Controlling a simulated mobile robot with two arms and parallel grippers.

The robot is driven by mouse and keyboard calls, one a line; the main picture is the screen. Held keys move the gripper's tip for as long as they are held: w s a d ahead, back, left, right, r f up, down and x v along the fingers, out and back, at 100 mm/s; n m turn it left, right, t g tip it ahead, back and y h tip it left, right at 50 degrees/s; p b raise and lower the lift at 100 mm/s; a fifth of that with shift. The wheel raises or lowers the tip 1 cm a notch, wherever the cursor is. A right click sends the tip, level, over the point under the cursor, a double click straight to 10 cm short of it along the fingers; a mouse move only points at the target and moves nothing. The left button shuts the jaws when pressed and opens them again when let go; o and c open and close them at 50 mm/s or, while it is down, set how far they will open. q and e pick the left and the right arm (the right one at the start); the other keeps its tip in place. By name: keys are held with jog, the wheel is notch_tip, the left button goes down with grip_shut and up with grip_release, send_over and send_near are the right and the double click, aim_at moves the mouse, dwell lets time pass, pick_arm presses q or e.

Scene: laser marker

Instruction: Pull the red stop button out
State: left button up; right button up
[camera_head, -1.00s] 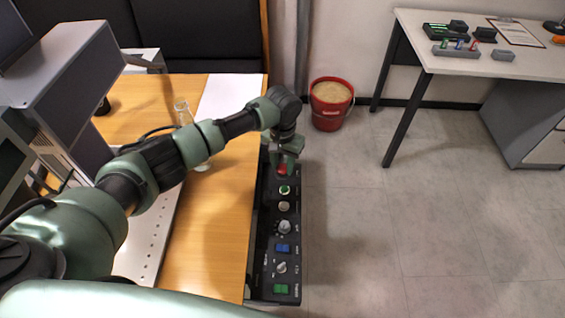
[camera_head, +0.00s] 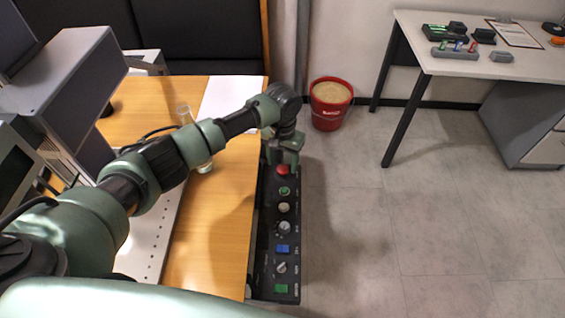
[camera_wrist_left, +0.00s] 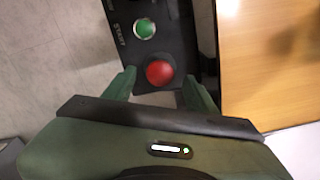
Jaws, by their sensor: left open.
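The red stop button (camera_head: 283,170) is a round red cap at the far end of the black control panel (camera_head: 262,262). In the left wrist view the red button (camera_wrist_left: 159,73) lies between the two green fingers of my left gripper (camera_wrist_left: 160,88). The fingers are apart, with a gap on each side of the cap. In the head view my left gripper (camera_head: 284,156) is at the far end of the panel, just beyond the button. My right gripper is not in view.
A green button (camera_head: 284,191) sits beside the red one, with knobs and several other buttons further along the panel. The wooden table (camera_head: 215,225) adjoins the panel on the left. A red bucket (camera_head: 327,118) stands on the floor beyond.

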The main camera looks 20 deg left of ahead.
pick_arm(q)
notch_tip(320, 180, up, 7)
dwell(0.3)
jog(key=shift+f, duration=0.15)
